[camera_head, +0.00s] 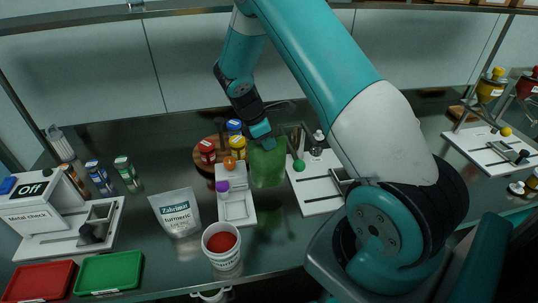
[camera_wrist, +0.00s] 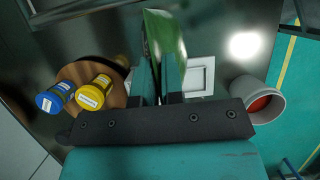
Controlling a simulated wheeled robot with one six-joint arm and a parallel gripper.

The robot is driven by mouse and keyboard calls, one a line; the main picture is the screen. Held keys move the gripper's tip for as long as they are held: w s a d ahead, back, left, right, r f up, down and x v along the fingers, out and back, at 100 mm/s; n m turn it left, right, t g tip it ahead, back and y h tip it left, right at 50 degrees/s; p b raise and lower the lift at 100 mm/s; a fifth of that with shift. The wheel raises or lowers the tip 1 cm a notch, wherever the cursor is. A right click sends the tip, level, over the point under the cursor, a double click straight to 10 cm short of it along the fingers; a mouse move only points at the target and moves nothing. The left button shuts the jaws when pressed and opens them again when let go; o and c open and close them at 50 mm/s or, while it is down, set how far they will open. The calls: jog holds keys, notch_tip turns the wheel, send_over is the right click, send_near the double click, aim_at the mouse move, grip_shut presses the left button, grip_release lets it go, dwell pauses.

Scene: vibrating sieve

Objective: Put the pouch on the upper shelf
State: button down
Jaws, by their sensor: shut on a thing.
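My gripper (camera_head: 262,137) points down over the middle of the table and is shut on a green pouch-like thing (camera_head: 267,165). In the wrist view the green thing (camera_wrist: 166,36) shows nearly edge-on beyond the fingertips of my gripper (camera_wrist: 158,72). Its lower end looks close to the table; I cannot tell whether it touches. A white pouch (camera_head: 175,213) labelled Zabrimar turmeric stands upright at the front left, apart from my gripper. The upper shelf (camera_head: 75,18) runs along the top of the head view; only its edge shows there.
A white bucket with red contents (camera_head: 221,246) stands at the front. A round wooden board (camera_wrist: 108,72) with several coloured jars is behind. White equipment bases (camera_head: 318,187) flank the held thing. A metal check unit (camera_head: 45,205) and red and green trays (camera_head: 110,272) are left.

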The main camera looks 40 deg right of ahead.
aim_at(268, 158)
notch_tip(268, 158, down, 7)
jog(key=shift+r+p, duration=0.2)
jog(key=shift+p, duration=0.35)
jog(key=c, duration=1.1)
grip_release()
